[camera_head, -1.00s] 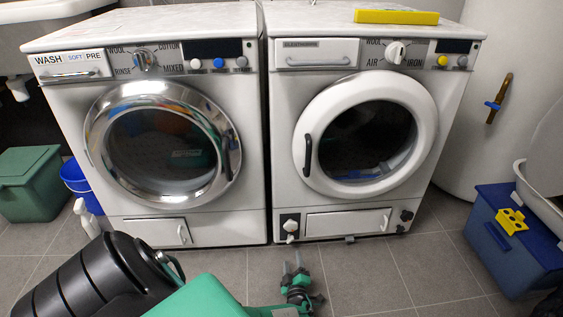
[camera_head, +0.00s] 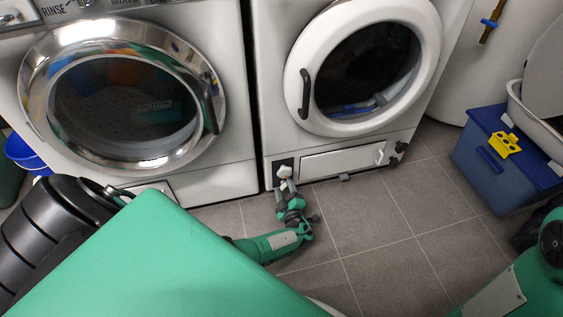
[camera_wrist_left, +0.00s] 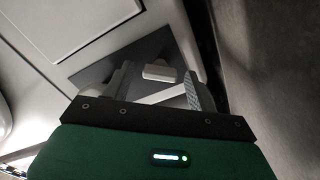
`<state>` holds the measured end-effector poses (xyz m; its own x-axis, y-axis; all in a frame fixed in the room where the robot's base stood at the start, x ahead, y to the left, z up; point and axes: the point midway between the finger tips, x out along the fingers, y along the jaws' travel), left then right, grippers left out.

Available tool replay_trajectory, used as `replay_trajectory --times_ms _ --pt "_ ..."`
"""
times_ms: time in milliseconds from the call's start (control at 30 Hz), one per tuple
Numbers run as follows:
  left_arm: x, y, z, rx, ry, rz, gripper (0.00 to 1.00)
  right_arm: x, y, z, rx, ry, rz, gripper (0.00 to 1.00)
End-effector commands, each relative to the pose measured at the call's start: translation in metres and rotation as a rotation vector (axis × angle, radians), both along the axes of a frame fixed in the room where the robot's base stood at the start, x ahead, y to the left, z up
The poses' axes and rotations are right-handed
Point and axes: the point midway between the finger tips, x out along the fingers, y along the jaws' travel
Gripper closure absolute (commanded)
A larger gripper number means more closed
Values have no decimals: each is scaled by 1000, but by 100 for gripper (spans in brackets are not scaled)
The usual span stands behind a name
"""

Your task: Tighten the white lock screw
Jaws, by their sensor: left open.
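The white lock screw (camera_head: 284,172) sits on a dark square plate at the lower left corner of the right-hand machine. It also shows as a pale block in the left wrist view (camera_wrist_left: 158,72). My left gripper (camera_head: 286,185) is open just in front of it. In the left wrist view, the two fingers (camera_wrist_left: 157,86) stand on either side of the screw, with gaps visible; I see no contact. How deep the screw sits between the fingertips is hard to judge. My right gripper is out of view; only part of my green right arm shows at the lower right.
The white flap (camera_head: 340,160) is right of the screw, with a black knob (camera_head: 399,151) beyond it. The round dryer door (camera_head: 428,45) is shut above. A blue box (camera_head: 490,165) stands at the right. The tiled floor (camera_head: 385,225) in front is clear.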

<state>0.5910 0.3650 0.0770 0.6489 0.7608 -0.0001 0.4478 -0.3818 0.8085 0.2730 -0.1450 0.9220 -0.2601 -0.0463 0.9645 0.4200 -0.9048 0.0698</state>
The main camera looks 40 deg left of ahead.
Motion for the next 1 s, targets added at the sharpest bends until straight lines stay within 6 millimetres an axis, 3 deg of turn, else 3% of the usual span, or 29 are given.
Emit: replay_trajectory --times_ms 133,333,367,733,1000 --pt "0 0 0 0 0 0 46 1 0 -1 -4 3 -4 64" --pt "0 0 0 0 0 0 85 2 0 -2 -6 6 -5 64" --pt "0 0 0 0 0 0 86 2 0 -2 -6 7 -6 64" --pt "0 1 0 -38 -42 0 86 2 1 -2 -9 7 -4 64" --pt "0 0 -1 -158 -185 -1 86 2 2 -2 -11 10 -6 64"
